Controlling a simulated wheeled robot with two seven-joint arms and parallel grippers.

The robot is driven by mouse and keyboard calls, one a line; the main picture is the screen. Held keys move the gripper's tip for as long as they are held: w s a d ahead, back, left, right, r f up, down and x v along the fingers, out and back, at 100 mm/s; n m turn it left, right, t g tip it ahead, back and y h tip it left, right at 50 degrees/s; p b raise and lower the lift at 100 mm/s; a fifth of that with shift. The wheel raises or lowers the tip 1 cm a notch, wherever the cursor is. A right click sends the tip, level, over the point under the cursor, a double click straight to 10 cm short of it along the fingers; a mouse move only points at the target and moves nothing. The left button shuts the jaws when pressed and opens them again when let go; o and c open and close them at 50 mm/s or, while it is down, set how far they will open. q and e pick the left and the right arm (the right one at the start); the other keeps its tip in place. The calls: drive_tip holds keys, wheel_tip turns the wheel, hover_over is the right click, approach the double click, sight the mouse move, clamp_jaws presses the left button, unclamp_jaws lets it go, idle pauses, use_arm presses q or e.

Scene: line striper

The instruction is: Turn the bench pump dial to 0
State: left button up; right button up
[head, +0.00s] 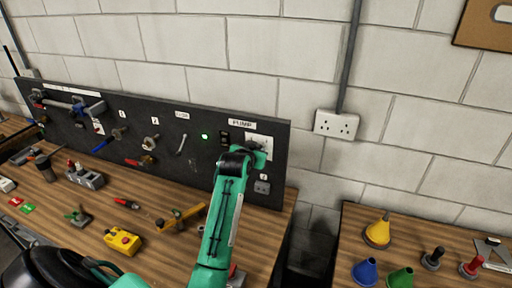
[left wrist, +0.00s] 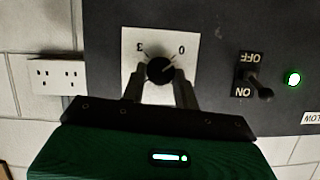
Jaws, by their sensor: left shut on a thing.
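The pump dial (left wrist: 160,69) is a round black knob on a white plate (left wrist: 131,62) marked 3 and 0, shown upside down in the left wrist view. A pale pointer line on the knob slants up and right toward the 0. My left gripper (left wrist: 160,78) has one finger on each side of the knob and is shut on it. In the head view my left gripper (head: 257,153) is at the white plate (head: 262,140) below the PUMP label (head: 242,124), and it hides the knob. My right gripper is not in view.
A switch (left wrist: 258,86) marked ON and OFF and a lit green lamp (left wrist: 293,78) sit beside the dial on the dark panel (head: 185,165). A wall socket (head: 336,124) is to the right.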

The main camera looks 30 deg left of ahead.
use_arm(q)
drive_tip(key=shift+f+n+h, duration=0.1)
drive_tip(key=shift+n+h, duration=0.2)
drive_tip(key=shift+f, duration=0.1)
idle(0.3)
drive_tip(key=o, duration=1)
drive_tip(key=shift+s, duration=0.1)
drive_tip(key=shift+b+v, duration=2.1)
drive_tip(key=shift+v, duration=4.75)
drive_tip(key=shift+a, duration=0.1)
